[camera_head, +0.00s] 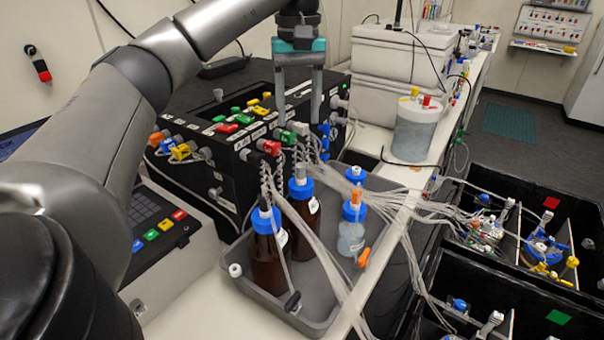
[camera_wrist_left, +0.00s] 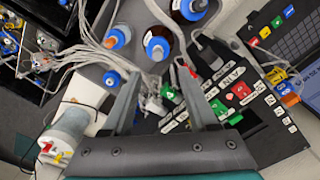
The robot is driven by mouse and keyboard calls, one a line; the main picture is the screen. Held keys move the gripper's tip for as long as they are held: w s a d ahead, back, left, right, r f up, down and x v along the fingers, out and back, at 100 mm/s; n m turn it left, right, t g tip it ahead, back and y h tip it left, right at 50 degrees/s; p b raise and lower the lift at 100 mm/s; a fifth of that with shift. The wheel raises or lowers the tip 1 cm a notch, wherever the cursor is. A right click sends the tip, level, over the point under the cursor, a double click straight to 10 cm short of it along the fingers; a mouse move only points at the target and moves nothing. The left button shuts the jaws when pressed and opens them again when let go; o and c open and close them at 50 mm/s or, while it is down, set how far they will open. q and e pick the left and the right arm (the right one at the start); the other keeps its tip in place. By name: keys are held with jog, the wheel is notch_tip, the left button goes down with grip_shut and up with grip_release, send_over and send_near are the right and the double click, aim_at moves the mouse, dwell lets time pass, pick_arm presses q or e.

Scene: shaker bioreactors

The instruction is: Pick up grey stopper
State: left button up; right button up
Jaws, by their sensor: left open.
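Several grey stopper-like pieces show in the head view. One grey stopper (camera_head: 338,102) sits at the right end of the black box, another grey piece (camera_head: 218,94) stands on its top, and a grey-topped cap (camera_head: 300,172) is on a brown bottle. I cannot tell which one the task names. My left gripper (camera_head: 298,119) points down above the front right edge of the black box, with its fingers apart and nothing held. In the left wrist view the open fingers (camera_wrist_left: 160,80) spread over green and pale fittings and tubing. My right gripper is not in view.
A grey tray (camera_head: 318,322) holds brown bottles (camera_head: 268,262) and a clear bottle (camera_head: 351,238) with blue caps. Loose tubes run from the black box (camera_head: 235,172) across the tray to black bins (camera_head: 470,290). A white-lidded container (camera_head: 413,135) stands on the bench.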

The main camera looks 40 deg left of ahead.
pick_arm(q)
jog(key=b, duration=0.2)
send_over(301, 165)
jog(key=f, duration=0.6)
jog(key=shift+s, duration=0.35)
jog(key=shift+f, duration=0.5)
jog(key=f, duration=0.5)
jog(key=shift+w, duration=0.35)
grip_shut()
